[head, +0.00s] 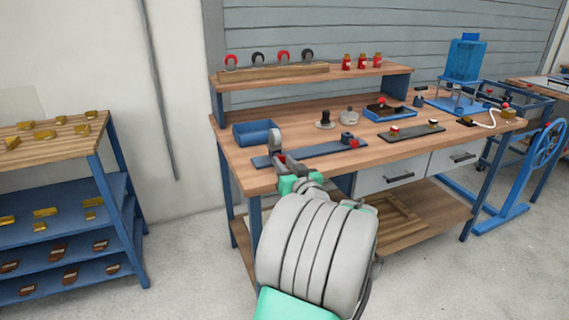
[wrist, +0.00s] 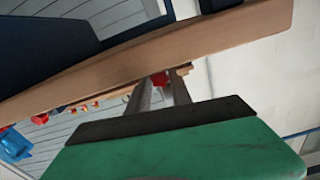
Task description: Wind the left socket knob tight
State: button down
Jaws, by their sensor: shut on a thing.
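A long dark blue-grey plate (head: 325,151) lies along the front of the workbench. A grey upright piece (head: 275,138) stands at its left end, close to my gripper. A small red knob (head: 279,159) shows just below that piece, and red also shows between the fingers in the wrist view (wrist: 160,78). My gripper (head: 284,167) is at this knob, its fingers shut on it at the bench's front edge. The left socket body is mostly hidden by my gripper. A blue socket with a red knob (head: 354,143) stands at the plate's right end.
The workbench (head: 240,165) also holds a blue bin (head: 256,133), a dark round-based piece (head: 325,122) and a blue tray (head: 389,112). A raised shelf (head: 330,74) carries rings and red bottles. A rack (head: 78,200) stands left, apart from the bench.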

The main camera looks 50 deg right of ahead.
jog(key=m+p, duration=0.1)
jog(key=m, duration=0.2)
jog(key=shift+d, duration=0.1)
jog(key=shift+f+m+p, duration=0.1)
jog(key=shift+m+p, duration=0.2)
jog(key=shift+m, duration=0.6)
jog(key=c, duration=1.1)
grip_release()
jog(key=shift+c, duration=0.2)
jog(key=shift+s, duration=0.1)
